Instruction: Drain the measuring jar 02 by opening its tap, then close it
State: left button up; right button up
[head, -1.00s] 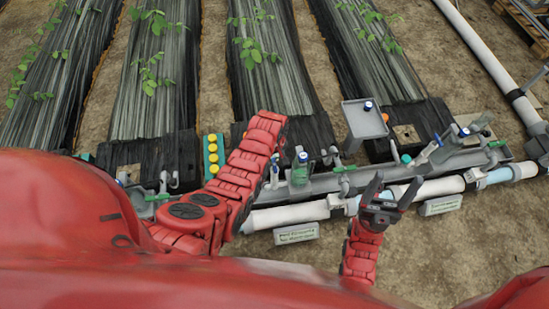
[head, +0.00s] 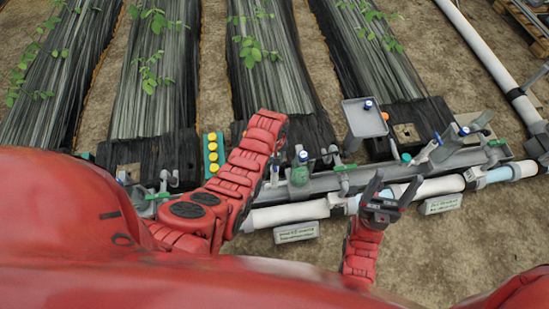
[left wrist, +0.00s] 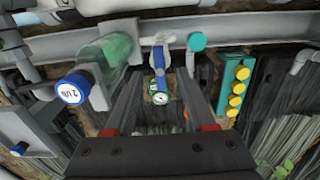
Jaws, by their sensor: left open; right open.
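A clear measuring jar (head: 299,173) with green content stands on the grey rail in the head view. In the left wrist view the jar (left wrist: 112,48) lies left of my fingers, with a blue cap bearing a white label that I cannot read surely. A blue-and-white tap-like fitting (left wrist: 159,58) with a round gauge below it shows between my left fingers. My left gripper (left wrist: 158,80) is open, its fingers on either side of that fitting; contact cannot be told. The head view hides it behind my left arm. My right gripper (head: 394,186) is open and empty in front of the rail.
A grey tray stand (head: 362,118) and several valves and bottles line the rail to the right. A board with yellow caps (head: 213,155) stands left of my left forearm. White pipe (head: 285,215) and label blocks (head: 296,232) run along the front; bare soil lies beyond.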

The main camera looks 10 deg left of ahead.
pick_arm(q)
jog(key=shift+f+b, duration=1.5)
jog(key=shift+f, duration=0.85)
jog(key=shift+r, duration=0.1)
grip_shut()
